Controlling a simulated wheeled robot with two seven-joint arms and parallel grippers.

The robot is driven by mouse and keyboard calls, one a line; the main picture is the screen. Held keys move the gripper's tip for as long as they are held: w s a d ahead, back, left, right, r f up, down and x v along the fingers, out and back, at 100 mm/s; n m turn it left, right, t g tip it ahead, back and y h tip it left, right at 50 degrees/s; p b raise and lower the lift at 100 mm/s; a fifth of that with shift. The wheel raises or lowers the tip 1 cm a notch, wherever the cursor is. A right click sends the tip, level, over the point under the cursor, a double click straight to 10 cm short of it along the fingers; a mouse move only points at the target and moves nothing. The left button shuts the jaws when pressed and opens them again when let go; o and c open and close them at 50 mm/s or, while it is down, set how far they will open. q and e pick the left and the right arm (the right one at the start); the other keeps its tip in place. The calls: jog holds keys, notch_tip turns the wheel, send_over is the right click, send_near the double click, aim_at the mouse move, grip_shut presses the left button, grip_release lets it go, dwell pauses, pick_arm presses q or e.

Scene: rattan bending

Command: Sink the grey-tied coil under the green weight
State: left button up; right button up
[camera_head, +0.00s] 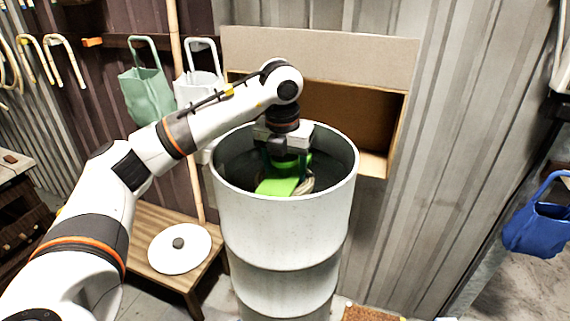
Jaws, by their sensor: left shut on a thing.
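My left gripper (287,152) is inside the mouth of a tall pale metal drum (290,225), pointing down. It is shut on the green weight (277,186), whose bright green plate shows below the jaws. Part of a tan rattan coil (305,185) shows beside and under the right side of the weight. I cannot see the colour of its tie, nor tell whether the weight presses on it. The lower inside of the drum is hidden by its wall. My right gripper is not in view.
A round white lid (180,250) with a dark knob lies on a wooden bench (150,218) left of the drum. An open cardboard box (375,165) stands behind.

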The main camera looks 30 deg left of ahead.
aim_at(285, 178)
pick_arm(q)
jog(key=shift+f+b, duration=1.2)
jog(key=shift+f, duration=0.5)
jog(key=o, duration=1.7)
jog(key=shift+f, duration=0.1)
jog(key=r, duration=0.3)
jog(key=r+b, duration=0.1)
jog(key=shift+s+d+r, duration=0.1)
jog(key=shift+s+r, duration=0.1)
jog(key=shift+s, duration=0.05)
jog(key=r, duration=0.2)
jog(key=r+p, duration=0.1)
jog(key=r, duration=0.2)
jog(key=s+r, duration=0.1)
jog(key=r, duration=0.1)
jog(key=shift+d+r+p, duration=0.1)
jog(key=shift+r+p, duration=0.2)
jog(key=shift+r, duration=0.1)
